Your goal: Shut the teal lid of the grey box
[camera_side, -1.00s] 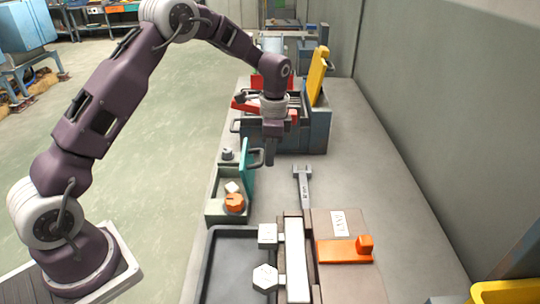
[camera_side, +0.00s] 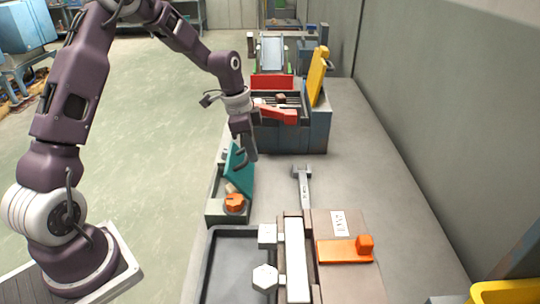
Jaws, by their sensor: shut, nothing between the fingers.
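My gripper (camera_side: 247,156) is shut and empty. Its fingertips are at the upper right of the lid, by the lid's handle, and appear to touch it.
A wrench (camera_side: 302,185) lies on the bench to the right of the box. A dark tray (camera_side: 207,262) and a brown fixture with white parts (camera_side: 295,262) are nearer. A blue-grey toolbox (camera_side: 318,130) with an open yellow lid (camera_side: 318,78) stands behind.

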